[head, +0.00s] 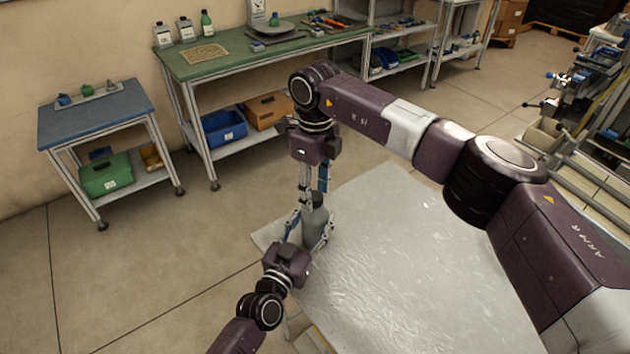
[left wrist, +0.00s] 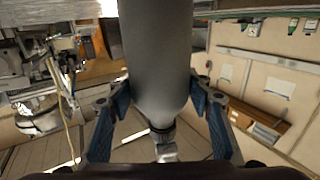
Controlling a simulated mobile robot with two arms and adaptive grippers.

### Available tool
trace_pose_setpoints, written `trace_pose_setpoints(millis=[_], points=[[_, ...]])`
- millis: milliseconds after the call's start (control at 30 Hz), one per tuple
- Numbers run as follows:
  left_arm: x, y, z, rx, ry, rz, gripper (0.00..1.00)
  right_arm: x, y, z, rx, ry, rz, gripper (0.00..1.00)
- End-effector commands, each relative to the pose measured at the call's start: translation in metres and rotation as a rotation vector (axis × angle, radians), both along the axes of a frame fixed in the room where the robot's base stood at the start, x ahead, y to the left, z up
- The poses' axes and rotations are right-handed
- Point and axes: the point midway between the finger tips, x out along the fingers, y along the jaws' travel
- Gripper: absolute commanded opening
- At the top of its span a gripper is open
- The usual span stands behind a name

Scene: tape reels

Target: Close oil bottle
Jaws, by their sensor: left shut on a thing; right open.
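A grey oil bottle (head: 314,222) stands upright near the far left corner of the pale worktable (head: 400,250). My left gripper (head: 312,232) is shut on the bottle's body, with one finger on each side. In the left wrist view the bottle (left wrist: 158,60) fills the middle between the blue fingers (left wrist: 160,98), its narrow neck pointing down the picture. A dark ring and a small silvery piece (left wrist: 166,151) show at the neck; I cannot tell whether this is a cap. My right gripper (head: 314,192) points down, open, directly above the bottle's top. The fingertips partly hide the neck.
The worktable's surface right of the bottle is clear. Behind stand a green-topped bench (head: 235,62) with bottles and tools, and a small blue-topped table (head: 95,118). Shelves and a machine are at the back right. My right arm spans the space above the table.

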Motion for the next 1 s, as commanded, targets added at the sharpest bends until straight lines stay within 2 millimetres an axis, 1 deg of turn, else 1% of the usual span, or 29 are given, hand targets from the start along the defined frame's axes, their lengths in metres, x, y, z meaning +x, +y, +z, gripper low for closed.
trace_pose_setpoints(millis=[267, 300, 600, 667, 700, 900, 933, 1000], points=[[0.0, 0.0002, -0.0004, 0.001, 0.001, 0.0, 0.0, -0.0001, 0.0002, -0.0023, 0.0, 0.0, 0.0, 0.43], [0.0, 0.0002, -0.0005, 0.001, 0.001, 0.0, 0.0, 0.0, 0.0002, -0.0022, 0.0, 0.0, 0.0, 0.41], [0.0, 0.0001, -0.0004, 0.001, 0.001, 0.0, 0.0, -0.0001, 0.0003, -0.0019, 0.0, 0.0, 0.0, 0.08], [0.0, 0.0001, -0.0005, 0.001, 0.001, 0.0, 0.0, -0.0001, 0.0003, -0.0019, 0.001, -0.001, 0.0, 0.02], [0.0, 0.0001, -0.0005, 0.001, 0.001, 0.0, 0.0, -0.0001, 0.0003, -0.0019, 0.001, 0.001, 0.0, 0.0], [0.0, 0.0001, -0.0005, 0.001, 0.001, 0.0, 0.0, -0.0001, 0.0004, -0.0018, 0.001, 0.0, -0.003, 0.0], [0.0, 0.0001, -0.0005, 0.001, 0.001, 0.0, 0.0, -0.0001, 0.0004, -0.0018, 0.001, 0.0, -0.003, 0.3], [0.0, 0.0001, -0.0005, 0.001, 0.001, 0.0, 0.0, -0.0001, 0.0004, -0.0018, 0.001, 0.0, -0.003, 0.38]])
